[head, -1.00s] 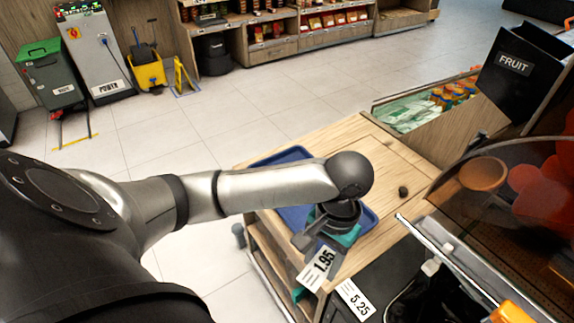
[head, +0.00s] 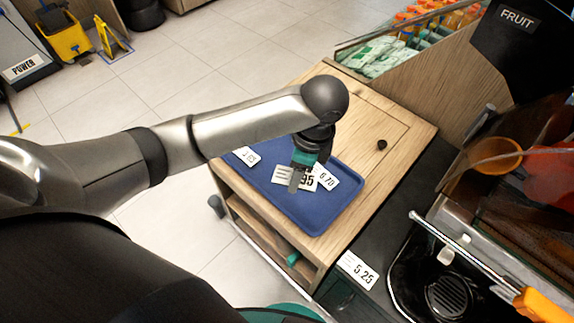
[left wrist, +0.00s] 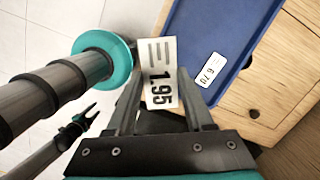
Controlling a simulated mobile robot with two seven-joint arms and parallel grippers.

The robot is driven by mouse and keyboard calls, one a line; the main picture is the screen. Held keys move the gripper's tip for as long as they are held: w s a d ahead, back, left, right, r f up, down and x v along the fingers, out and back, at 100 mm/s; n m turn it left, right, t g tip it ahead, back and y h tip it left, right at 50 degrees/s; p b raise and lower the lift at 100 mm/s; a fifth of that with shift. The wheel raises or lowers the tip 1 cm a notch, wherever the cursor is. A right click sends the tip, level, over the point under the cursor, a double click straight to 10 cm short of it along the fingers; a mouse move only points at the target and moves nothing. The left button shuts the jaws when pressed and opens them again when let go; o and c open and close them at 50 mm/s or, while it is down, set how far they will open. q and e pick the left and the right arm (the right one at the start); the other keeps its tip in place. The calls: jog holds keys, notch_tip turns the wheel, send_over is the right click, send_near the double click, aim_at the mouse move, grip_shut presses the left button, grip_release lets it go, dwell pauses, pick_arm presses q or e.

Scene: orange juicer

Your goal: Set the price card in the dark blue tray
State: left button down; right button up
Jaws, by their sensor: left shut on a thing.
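The dark blue tray (head: 325,216) lies on the wooden cabinet top; part of it shows in the left wrist view (left wrist: 205,35). My left gripper (head: 297,184) points down over the tray in the head view. It is shut on the white 1.95 price card (head: 307,182), which shows between the fingers (left wrist: 160,118) in the left wrist view (left wrist: 158,60). There the card overlaps the tray's edge. I cannot tell the card's height above the tray. A small dark gripper, seemingly my right gripper (left wrist: 88,117), shows at lower left in the wrist view; its opening is unclear.
A 6.70 card (head: 326,178) lies in the tray close to the held card. Another card (head: 247,156) lies at the tray's left end. A 5.25 card (head: 357,270) is on the dark counter in front. The tray's near part is bare.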

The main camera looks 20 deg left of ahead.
pick_arm(q)
jog(key=m, duration=0.2)
jog(key=w+d+r+m+p, duration=0.1)
jog(key=m, duration=0.1)
jog(key=w+m+t, duration=0.1)
jog(key=m, duration=0.2)
jog(key=shift+w+d+r, duration=0.15)
jog(key=shift+d+r, duration=0.05)
jog(key=shift+r, duration=0.1)
jog(key=m, duration=0.3)
jog(key=b, duration=0.4)
send_over(305, 206)
jog(key=f, duration=1.5)
jog(key=shift+s+d+f, duration=0.2)
jog(key=shift+f+b, duration=0.6)
jog(key=shift+f, duration=1.5)
jog(key=shift+f, duration=0.2)
jog(key=shift+c, duration=1.4)
grip_release()
jog(key=shift+r, duration=0.1)
